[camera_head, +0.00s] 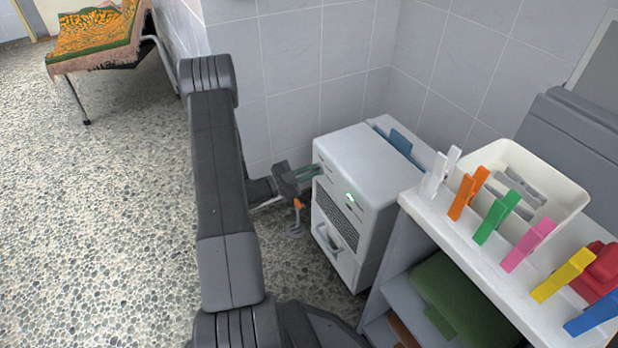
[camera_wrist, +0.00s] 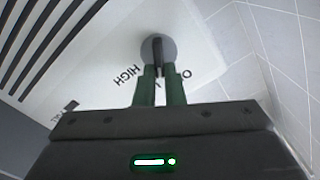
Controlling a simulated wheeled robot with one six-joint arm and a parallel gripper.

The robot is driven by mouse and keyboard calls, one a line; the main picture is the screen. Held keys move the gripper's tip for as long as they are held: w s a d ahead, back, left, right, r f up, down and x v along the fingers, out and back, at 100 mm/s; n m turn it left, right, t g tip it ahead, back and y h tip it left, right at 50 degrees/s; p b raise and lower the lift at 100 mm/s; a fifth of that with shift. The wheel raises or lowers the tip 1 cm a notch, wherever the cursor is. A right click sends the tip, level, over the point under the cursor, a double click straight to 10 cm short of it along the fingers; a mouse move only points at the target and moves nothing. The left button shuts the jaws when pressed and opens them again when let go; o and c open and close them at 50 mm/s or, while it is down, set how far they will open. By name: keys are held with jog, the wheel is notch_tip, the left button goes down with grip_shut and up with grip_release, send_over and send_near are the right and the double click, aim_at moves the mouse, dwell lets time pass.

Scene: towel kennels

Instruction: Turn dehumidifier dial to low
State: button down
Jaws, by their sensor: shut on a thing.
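The white dehumidifier (camera_head: 350,155) stands on the floor against the tiled wall, a small green light on its front. In the wrist view its grey round dial (camera_wrist: 168,50) has a dark raised bar. My gripper (camera_head: 312,171) reaches the machine's upper left front corner. In the wrist view, its green fingers (camera_wrist: 159,72) are shut on the dial's bar, one on each side. The word HIGH (camera_wrist: 127,76) reads upside down left of the fingers, and a partly covered label starting with O shows on the right. A mark between the fingers is mostly hidden.
A white shelf (camera_head: 470,245) stands close right of the dehumidifier, with several coloured clothespins and a cream bin (camera_head: 565,195) on top. The tiled wall is close behind my gripper. Pebbled floor (camera_head: 110,220) is clear at left; a cot with an orange blanket (camera_head: 95,35) stands farther back.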

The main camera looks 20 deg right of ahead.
jog(key=shift+s+f+m+b, duration=0.15)
jog(key=shift+f+m+b, duration=0.05)
jog(key=shift+m+b, duration=0.85)
jog(key=shift+m, duration=0.25)
jog(key=c, duration=1.5)
grip_release()
jog(key=a+p, duration=0.1)
jog(key=a, duration=0.3)
jog(key=a+p, duration=0.1)
jog(key=a, duration=0.4)
jog(key=s+a+p, duration=0.1)
jog(key=a, duration=0.4)
jog(key=shift+d, duration=0.2)
jog(key=d+b, duration=0.1)
jog(key=d, duration=0.3)
jog(key=d+b, duration=0.1)
jog(key=d, duration=0.4)
jog(key=w+d+b, duration=0.1)
jog(key=d, duration=0.3)
jog(key=shift+d+r, duration=0.1)
jog(key=shift+d, duration=0.2)
